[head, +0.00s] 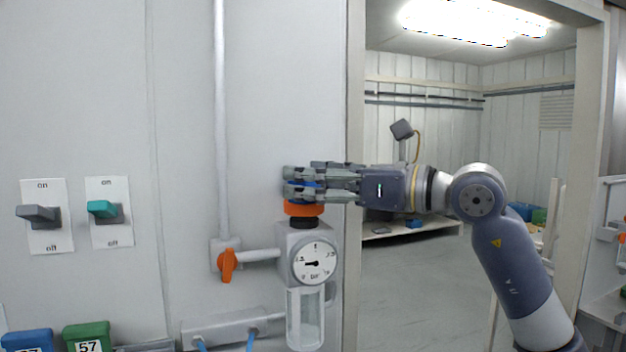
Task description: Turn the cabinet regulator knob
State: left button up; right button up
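A round white gauge (315,262) with a dark needle is on the body's front, and a clear bowl (305,318) hangs below. My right gripper (298,183) reaches in from the right with its fingers at the top of the knob. The fingers overlap the knob, and I cannot tell whether they press on it. My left gripper is not in view.
An orange valve handle (228,265) sits on a pipe left of the regulator. Two wall switches, grey (38,215) and teal (103,210), are further left. Blue (27,341) and green (86,336) numbered bins stand at the lower left. A doorway opens on the right behind my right arm.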

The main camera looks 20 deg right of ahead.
jog(key=shift+d, duration=0.1)
jog(key=v, duration=1.1)
jog(key=shift+s+d, duration=0.3)
